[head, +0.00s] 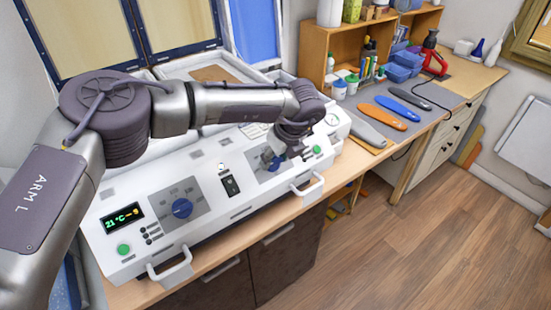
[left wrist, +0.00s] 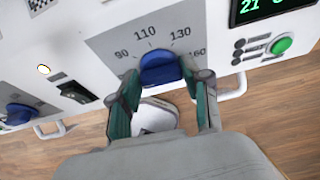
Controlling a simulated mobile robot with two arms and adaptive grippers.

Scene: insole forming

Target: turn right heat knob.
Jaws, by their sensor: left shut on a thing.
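The right heat knob (head: 273,163) is a blue dial on the white machine's front panel, partly covered by my left gripper (head: 279,155) in the head view. In the left wrist view, the knob (left wrist: 158,69) sits below a scale marked 90, 110, 130 and 160. My left gripper (left wrist: 158,80) has its two green fingers on either side of the knob, shut on it. The knob's pointer cannot be made out. My right gripper is not in view.
The left knob (head: 182,208), a switch (head: 231,185) and a display reading 21 °C (head: 122,217) are on the same panel. White handles (head: 308,186) stick out below it. Colored insoles (head: 383,116) lie on the bench to the right.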

